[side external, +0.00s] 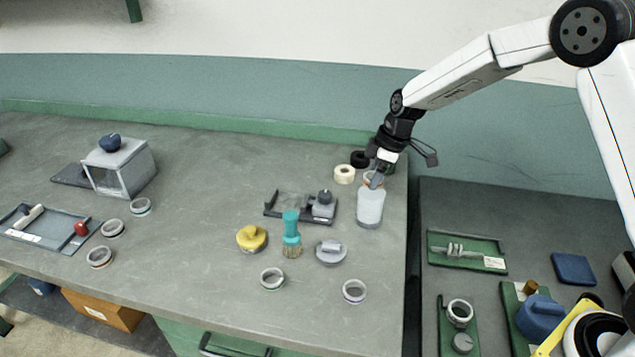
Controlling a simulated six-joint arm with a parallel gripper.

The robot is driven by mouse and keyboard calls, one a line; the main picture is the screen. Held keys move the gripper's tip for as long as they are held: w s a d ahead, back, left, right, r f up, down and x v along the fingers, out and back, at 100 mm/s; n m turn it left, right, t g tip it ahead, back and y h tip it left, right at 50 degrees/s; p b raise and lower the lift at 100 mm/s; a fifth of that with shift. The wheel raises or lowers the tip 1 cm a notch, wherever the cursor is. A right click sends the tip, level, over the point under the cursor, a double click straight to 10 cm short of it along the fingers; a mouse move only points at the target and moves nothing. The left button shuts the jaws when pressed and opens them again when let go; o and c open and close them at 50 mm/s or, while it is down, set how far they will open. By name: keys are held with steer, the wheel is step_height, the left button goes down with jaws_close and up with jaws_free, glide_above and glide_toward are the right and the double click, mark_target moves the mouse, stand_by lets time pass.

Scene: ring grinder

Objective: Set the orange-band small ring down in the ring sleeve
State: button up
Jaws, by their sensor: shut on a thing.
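Orange shows around the fingertips at the cylinder's mouth; this appears to be the orange-band small ring (366,175). My gripper is shut on it. The fingers hide much of the ring, and I cannot tell whether it is inside the mouth or just above it.
A cream roll (344,174) and a black roll (359,159) stand just behind left. A dark fixture (287,205) is to the left. A grey-handled round piece (331,252) and a loose ring (354,291) lie in front. A gap separates the right bench (400,310). Open bench lies left of centre.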

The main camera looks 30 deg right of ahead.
steer(key=shift+f, duration=1.2)
steer(key=o, duration=1.3)
steer(key=shift+c, duration=0.2)
steer(key=v, duration=0.7)
steer(key=shift+r, duration=0.4)
steer(key=shift+s+d, duration=0.1)
steer(key=shift+s, duration=0.1)
steer(key=s+a+f+m+h, duration=0.1)
steer(key=s+m, duration=0.4)
steer(key=s, duration=0.6)
steer(key=s+f+m+h, duration=0.1)
steer(key=s+f+m, duration=0.2)
steer(key=s, duration=0.8)
steer(key=shift+a+m+t, duration=0.3)
steer(key=shift+a+m, duration=0.1)
steer(key=shift+m, duration=0.5)
